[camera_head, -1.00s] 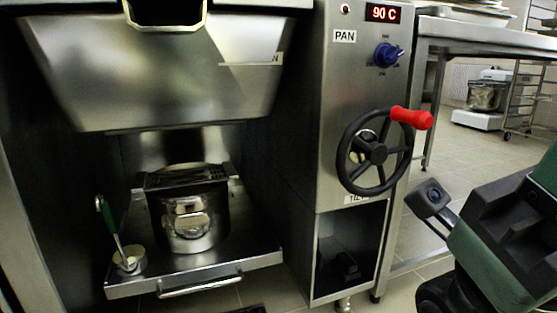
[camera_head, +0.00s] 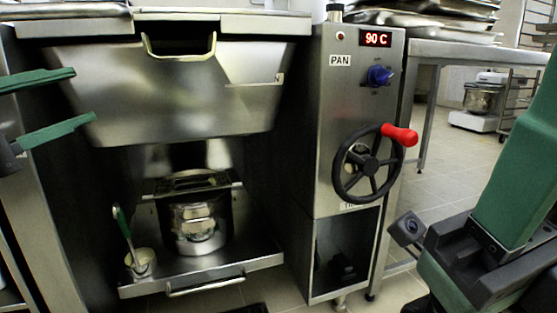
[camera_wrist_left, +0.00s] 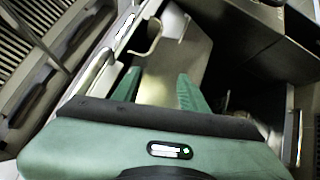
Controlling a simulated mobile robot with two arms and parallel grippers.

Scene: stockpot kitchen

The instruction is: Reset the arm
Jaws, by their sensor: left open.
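My left gripper (camera_head: 85,95) comes in from the left edge in the head view, in front of the left side of the steel tilting pan (camera_head: 180,95). Its two green fingers are apart with nothing between them. In the left wrist view its fingers (camera_wrist_left: 158,92) are also spread and empty, with the steel pan's wall behind them. My right arm (camera_head: 515,190) shows at the right edge, green and black; its fingertips are not visible.
A stockpot (camera_head: 195,222) and a ladle (camera_head: 124,228) in a small cup (camera_head: 142,262) stand on the pull-out shelf (camera_head: 262,262). A black handwheel with a red knob (camera_head: 398,135) sticks out of the control column (camera_head: 325,110). Floor shows at right.

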